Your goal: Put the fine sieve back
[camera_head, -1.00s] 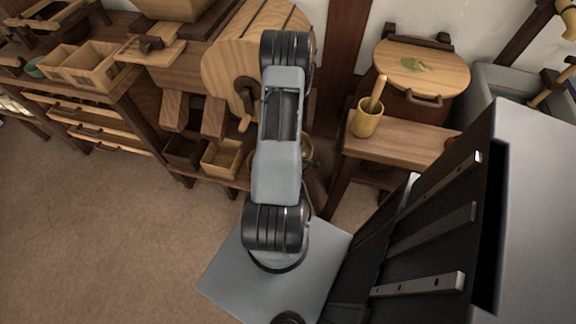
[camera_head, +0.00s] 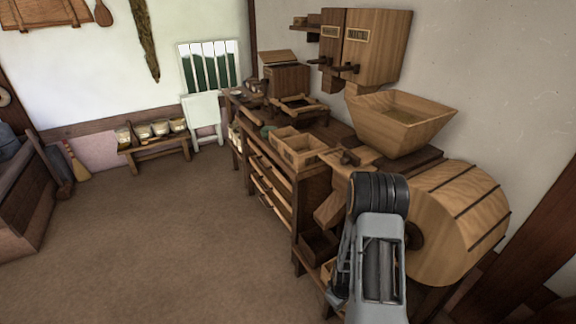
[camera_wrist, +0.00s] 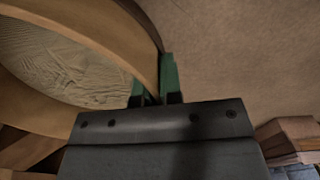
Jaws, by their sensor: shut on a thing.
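In the wrist view a round wooden sieve (camera_wrist: 62,30), with a pale bent-wood rim and a light mesh-like surface inside, fills the upper left. My gripper (camera_wrist: 154,88) has its green fingertips on both sides of the rim and is shut on it. The sieve's far side is out of frame. In the head view my arm reaches down at the lower right in front of the wooden drum, and my gripper and the sieve cannot be made out there. I cannot tell from its mesh alone whether it is the fine one.
A long bench holds a two-part open box (camera_head: 297,150) and a dark wooden frame (camera_head: 299,105). A hopper (camera_head: 402,122) and a round wooden drum (camera_head: 455,225) stand at right. A low bench with tubs (camera_head: 155,147) stands by the far wall. The brown floor (camera_head: 170,240) is clear.

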